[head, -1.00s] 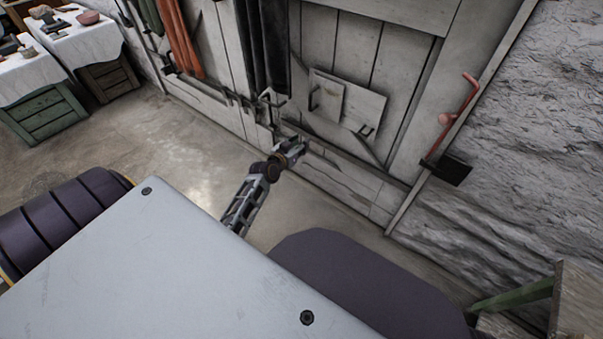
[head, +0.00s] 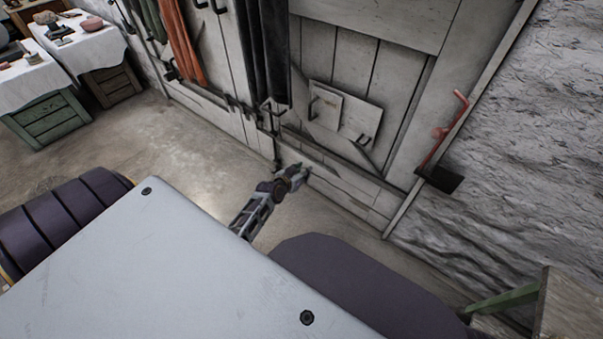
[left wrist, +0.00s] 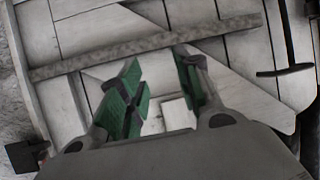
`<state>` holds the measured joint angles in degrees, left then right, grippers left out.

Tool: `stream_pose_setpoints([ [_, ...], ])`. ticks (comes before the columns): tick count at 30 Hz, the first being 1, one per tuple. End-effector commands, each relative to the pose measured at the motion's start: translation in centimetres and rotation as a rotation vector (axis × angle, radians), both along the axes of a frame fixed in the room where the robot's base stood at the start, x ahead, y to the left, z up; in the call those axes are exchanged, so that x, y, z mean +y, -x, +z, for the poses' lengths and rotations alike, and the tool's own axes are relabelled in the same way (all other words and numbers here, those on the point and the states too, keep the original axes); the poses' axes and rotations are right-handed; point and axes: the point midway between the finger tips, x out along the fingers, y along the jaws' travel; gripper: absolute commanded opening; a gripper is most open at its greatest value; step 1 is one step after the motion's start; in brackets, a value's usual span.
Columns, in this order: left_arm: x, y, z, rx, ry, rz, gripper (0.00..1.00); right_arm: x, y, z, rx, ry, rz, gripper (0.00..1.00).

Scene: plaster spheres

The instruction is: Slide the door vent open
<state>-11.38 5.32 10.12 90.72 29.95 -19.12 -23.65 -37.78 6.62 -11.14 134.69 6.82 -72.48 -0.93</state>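The door vent is on the grey plank door (head: 335,55) in the head view. It shows as a small pale plate (head: 325,104) over a wider pale plate (head: 358,118), each with a dark handle. My left gripper (head: 303,172) is in front of the lower door, below the vent in the picture and apart from it. In the left wrist view its green-padded fingers (left wrist: 160,88) stand apart with nothing between them. A pale plate (left wrist: 180,113), likely part of the vent, shows beyond the fingers, partly hidden by them. My right gripper is not in view.
Dark cloths (head: 265,50) and orange cloths (head: 180,40) hang to the left of the vent. A red bent handle (head: 440,133) is at the right door edge by the rough wall (head: 510,150). Cloth-covered tables (head: 85,45) stand far left. The floor (head: 160,150) at left is clear.

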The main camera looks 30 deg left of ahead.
Motion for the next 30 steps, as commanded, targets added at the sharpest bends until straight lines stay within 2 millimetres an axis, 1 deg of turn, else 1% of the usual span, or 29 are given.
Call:
stream_pose_setpoints([
  [1,-0.2,0.3,-0.2,0.012,0.001,-0.002,0.34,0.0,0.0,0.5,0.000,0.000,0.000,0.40],
  [3,-0.5,0.6,-0.6,0.026,0.002,-0.005,0.34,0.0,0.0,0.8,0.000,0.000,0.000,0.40],
  [17,-2.0,2.8,-3.2,0.116,0.006,-0.021,0.34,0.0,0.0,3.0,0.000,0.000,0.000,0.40],
  [30,-3.5,5.4,-5.5,0.201,0.006,-0.036,0.34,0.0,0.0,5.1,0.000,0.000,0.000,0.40],
])
